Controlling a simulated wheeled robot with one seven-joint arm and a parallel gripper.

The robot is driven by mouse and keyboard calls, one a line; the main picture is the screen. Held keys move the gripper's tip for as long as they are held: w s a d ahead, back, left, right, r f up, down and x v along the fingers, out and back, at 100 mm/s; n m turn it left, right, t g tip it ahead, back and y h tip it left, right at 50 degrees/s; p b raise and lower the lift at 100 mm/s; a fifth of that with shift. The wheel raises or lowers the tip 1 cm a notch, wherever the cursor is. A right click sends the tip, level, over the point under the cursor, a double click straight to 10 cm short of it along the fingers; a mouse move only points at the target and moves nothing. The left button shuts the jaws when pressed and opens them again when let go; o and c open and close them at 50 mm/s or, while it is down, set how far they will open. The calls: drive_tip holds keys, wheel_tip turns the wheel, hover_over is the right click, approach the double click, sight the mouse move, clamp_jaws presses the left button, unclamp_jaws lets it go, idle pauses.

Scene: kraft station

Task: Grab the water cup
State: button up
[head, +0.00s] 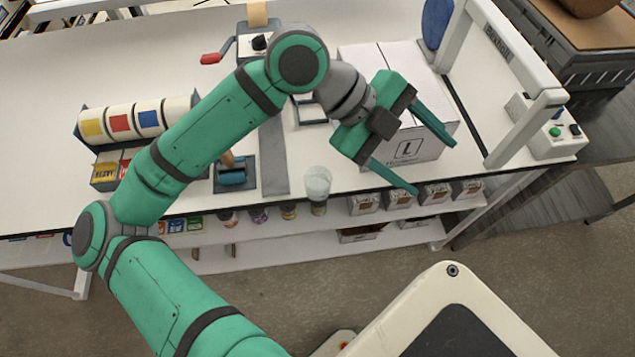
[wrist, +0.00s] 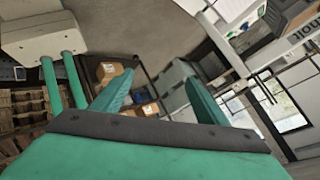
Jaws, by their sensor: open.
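The water cup (head: 317,184) is a clear, whitish cup standing at the front edge of the white worktable in the head view. My green gripper (head: 436,163) is to the right of the cup and held above the table, in front of a white box. Its two fingers are spread apart with nothing between them. In the wrist view my gripper (wrist: 155,95) is also open, and it points out across the room. The cup does not show in the wrist view.
A white carton (head: 425,140) stands on the worktable (head: 40,75) behind my gripper. A blue-handled tool (head: 232,175) and several coloured rolls (head: 120,120) are left of the cup. A frame (head: 520,125) with a button box stands at the right end. A shelf below holds small boxes (head: 400,197).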

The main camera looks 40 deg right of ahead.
drive_tip(key=w+a+f+n+t+y, duration=0.3)
drive_tip(key=w+a+f+t, duration=0.15)
drive_tip(key=w, duration=0.25)
drive_tip(key=n+t+y, duration=0.3)
drive_tip(key=t, duration=0.1)
hover_over(318, 181)
drive_tip(key=a, duration=0.2)
drive_tip(key=f, duration=0.4)
drive_tip(key=s+f, duration=0.1)
drive_tip(key=f, duration=0.1)
drive_tip(key=shift+d, duration=0.25)
drive_tip(key=shift+s+f, duration=0.2)
drive_tip(key=shift+f, duration=1.25)
drive_tip(key=shift+s+f, duration=0.15)
drive_tip(key=shift+f, duration=1.25)
drive_tip(key=shift+c, duration=0.4)
drive_tip(key=c, duration=1.1)
drive_tip(key=shift+r, duration=0.2)
